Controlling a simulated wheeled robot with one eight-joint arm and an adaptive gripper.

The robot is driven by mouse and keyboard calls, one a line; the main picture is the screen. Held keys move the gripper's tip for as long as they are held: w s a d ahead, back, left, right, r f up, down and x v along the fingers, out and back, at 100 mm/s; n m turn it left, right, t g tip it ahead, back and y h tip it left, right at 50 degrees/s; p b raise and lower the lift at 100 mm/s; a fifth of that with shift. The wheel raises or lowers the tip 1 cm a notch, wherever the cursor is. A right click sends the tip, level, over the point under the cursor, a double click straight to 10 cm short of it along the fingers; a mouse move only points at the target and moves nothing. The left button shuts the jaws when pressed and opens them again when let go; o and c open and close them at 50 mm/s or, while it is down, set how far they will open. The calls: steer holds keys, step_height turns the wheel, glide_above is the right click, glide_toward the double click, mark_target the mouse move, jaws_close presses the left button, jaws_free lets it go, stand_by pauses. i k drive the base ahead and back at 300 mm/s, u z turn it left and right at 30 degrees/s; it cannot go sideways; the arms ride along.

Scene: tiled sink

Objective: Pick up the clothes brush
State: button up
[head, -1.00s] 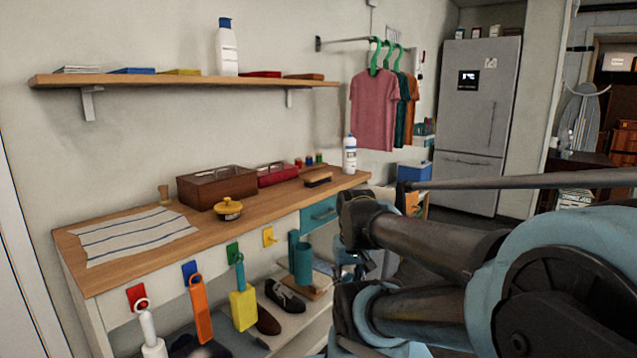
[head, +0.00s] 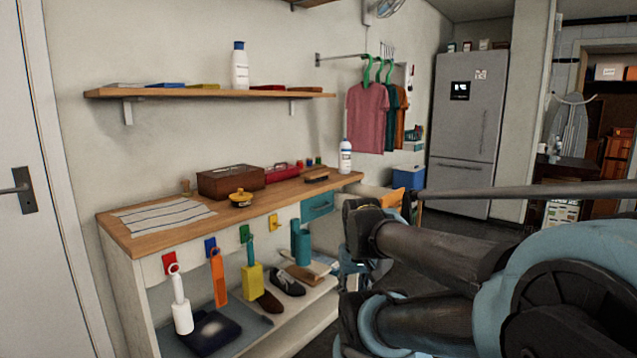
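A brush (head: 316,179) with a wooden back and dark bristles lies near the right end of the wooden counter (head: 150,238), in front of a white bottle. It looks like the clothes brush, though it is small in the head view. My arm (head: 430,250) fills the lower right, with dark links and a blue joint, in front of the counter's right side. No fingers of my gripper can be made out. Nothing covers the brush, and the arm is apart from it in the picture.
A white bottle (head: 345,157), a wooden box (head: 230,182), a red box (head: 282,172) and a yellow tin (head: 241,199) stand on the counter. Cleaning tools hang along its front, including a yellow one (head: 252,280). Shoes (head: 287,281) lie on the lower shelf. A door (head: 40,200) is at left.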

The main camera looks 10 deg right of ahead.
mark_target(316, 177)
steer(key=z, duration=0.45)
steer(key=i, duration=1.3)
steer(key=u, duration=0.15)
